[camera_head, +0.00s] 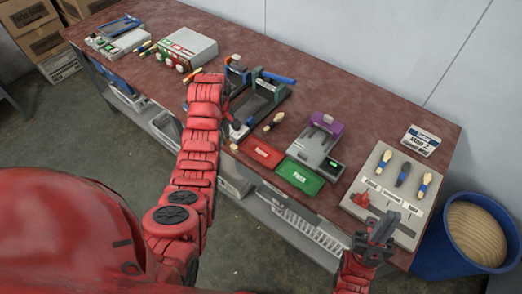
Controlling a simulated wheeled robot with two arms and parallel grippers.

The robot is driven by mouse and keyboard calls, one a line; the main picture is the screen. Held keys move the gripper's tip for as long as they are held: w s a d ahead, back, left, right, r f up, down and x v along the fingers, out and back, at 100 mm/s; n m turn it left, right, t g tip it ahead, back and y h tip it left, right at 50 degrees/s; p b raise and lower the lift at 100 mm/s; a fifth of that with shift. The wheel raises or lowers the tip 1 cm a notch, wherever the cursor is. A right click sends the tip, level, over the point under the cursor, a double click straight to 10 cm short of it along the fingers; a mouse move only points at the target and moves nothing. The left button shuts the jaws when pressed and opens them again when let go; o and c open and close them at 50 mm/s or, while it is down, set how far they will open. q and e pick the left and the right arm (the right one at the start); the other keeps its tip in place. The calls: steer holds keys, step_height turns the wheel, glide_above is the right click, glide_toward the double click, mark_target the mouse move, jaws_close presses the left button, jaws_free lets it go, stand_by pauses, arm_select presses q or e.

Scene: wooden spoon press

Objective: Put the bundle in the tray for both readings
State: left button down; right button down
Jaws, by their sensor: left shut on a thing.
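My left gripper (228,100) is mostly hidden behind its own red wrist, beside the left side of the dark press (264,96). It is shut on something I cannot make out. One bundle (273,122), pale with a dark band, lies on the bench between the press and a grey device with a purple top (325,124).
A box with colored knobs (184,47) and other equipment stand at the back left. A blue bin (447,262) is at the right. Clear bench lies behind the press.

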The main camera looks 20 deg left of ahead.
arm_select(q)
steer(key=s+a, duration=0.2)
steer(key=b, duration=0.4)
glide_toward(261, 152)
steer(key=shift+n, duration=0.4)
steer(key=a, duration=0.1)
steer(key=s+a+f, duration=0.1)
steer(key=a, duration=0.1)
steer(key=s+a, duration=0.1)
steer(key=shift+a+f, duration=0.25)
steer(key=shift+f, duration=0.15)
steer(key=d, duration=0.1)
steer(key=w+d+p, duration=0.1)
steer(key=d+p, duration=0.1)
steer(key=shift+w+r, duration=0.2)
steer(key=shift+r, duration=0.15)
steer(key=shift+w+d+f+p, duration=0.1)
steer(key=shift+d+p, duration=0.05)
steer(key=shift+d, duration=0.2)
steer(key=shift+w+d+f+p, duration=0.1)
steer(key=shift+d+p, duration=0.05)
steer(key=shift+d, duration=0.3)
step_height(261, 152, down, 3)
steer(key=shift+w+r+p, duration=0.1)
steer(key=shift+p, duration=0.9)
steer(key=shift+f, duration=0.55)
steer(key=c, duration=0.8)
jaws_free()
steer(key=shift+c, duration=0.2)
